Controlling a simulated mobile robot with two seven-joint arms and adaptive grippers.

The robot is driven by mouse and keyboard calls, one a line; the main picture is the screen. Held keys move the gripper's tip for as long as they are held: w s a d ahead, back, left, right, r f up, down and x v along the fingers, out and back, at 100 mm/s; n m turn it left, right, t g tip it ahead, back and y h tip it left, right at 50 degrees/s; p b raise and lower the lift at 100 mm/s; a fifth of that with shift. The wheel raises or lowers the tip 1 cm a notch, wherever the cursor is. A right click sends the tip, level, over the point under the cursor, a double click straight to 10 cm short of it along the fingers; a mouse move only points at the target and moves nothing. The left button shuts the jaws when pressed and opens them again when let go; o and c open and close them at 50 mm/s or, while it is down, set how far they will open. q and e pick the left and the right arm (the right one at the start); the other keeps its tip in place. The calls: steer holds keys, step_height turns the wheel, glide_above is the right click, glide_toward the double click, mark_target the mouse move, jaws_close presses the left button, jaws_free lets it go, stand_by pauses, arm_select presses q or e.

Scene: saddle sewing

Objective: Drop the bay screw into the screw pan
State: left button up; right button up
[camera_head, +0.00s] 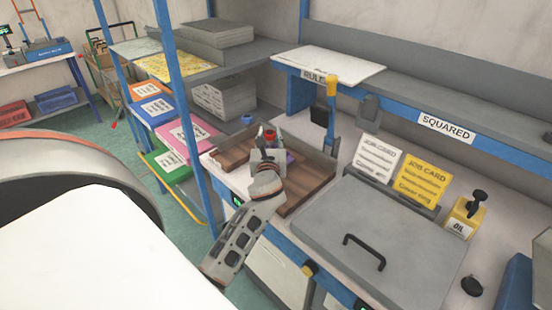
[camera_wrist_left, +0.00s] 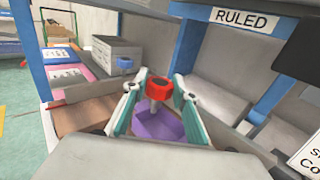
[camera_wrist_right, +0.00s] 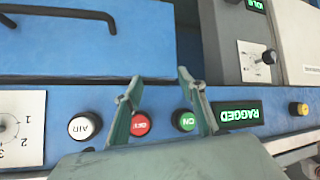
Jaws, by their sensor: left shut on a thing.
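The bay screw, with a red head (camera_wrist_left: 158,88) and a grey shank, is between the fingers of my left gripper (camera_wrist_left: 157,92). In the head view, the red head (camera_head: 269,134) shows at the tips of my left gripper (camera_head: 268,146), over a brown wooden tray (camera_head: 312,203). My right gripper (camera_wrist_right: 158,86) is open and empty before a blue button panel.
A grey lid with a black handle (camera_head: 364,252) is right of the tray. Job cards (camera_head: 420,181) and a yellow oil can (camera_head: 464,217) stand behind it. A blue upright (camera_head: 180,80) and shelves with coloured stacks stand left. Red and green buttons (camera_wrist_right: 186,121) are by my right fingers.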

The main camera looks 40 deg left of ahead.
mark_target(270, 145)
arm_select(q)
step_height(270, 145, down, 4)
steer(key=shift+b, duration=0.5)
steer(key=shift+f+b, duration=0.55)
steer(key=shift+b, duration=0.05)
arm_select(e)
steer(key=a, duration=0.1)
steer(key=w+a+r, duration=0.1)
steer(key=shift+w+a+t+y, duration=0.3)
steer(key=shift+a+y, duration=0.05)
steer(key=shift+y, duration=0.05)
arm_select(q)
steer(key=o, duration=1.2)
steer(key=v, duration=1.2)
steer(key=shift+d, duration=0.1)
arm_select(e)
steer(key=shift+s+d+f, duration=0.15)
steer(key=shift+f, duration=0.05)
